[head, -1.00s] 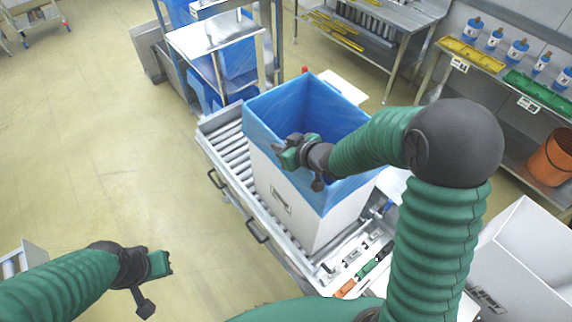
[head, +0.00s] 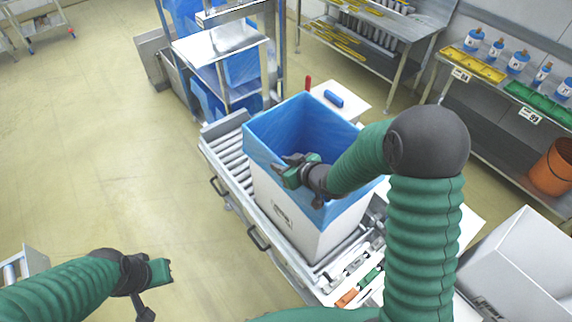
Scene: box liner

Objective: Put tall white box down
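The tall white box (head: 279,206) stands upright on the roller conveyor (head: 224,157). A blue liner (head: 268,147) lines its inside and folds over its rim. My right gripper (head: 290,171) is over the front part of the box's opening, by the near left rim. Its fingers look close together, but the view does not show whether they grip the liner or the rim. My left gripper (head: 163,272) is out over the floor at the lower left, away from the box. Its fingertips are too small and end-on to read.
Another white box (head: 520,265) stands at the lower right. A small white table with a blue roll (head: 334,99) is behind the tall box. Shelves with bottles and an orange bucket (head: 552,168) line the right.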

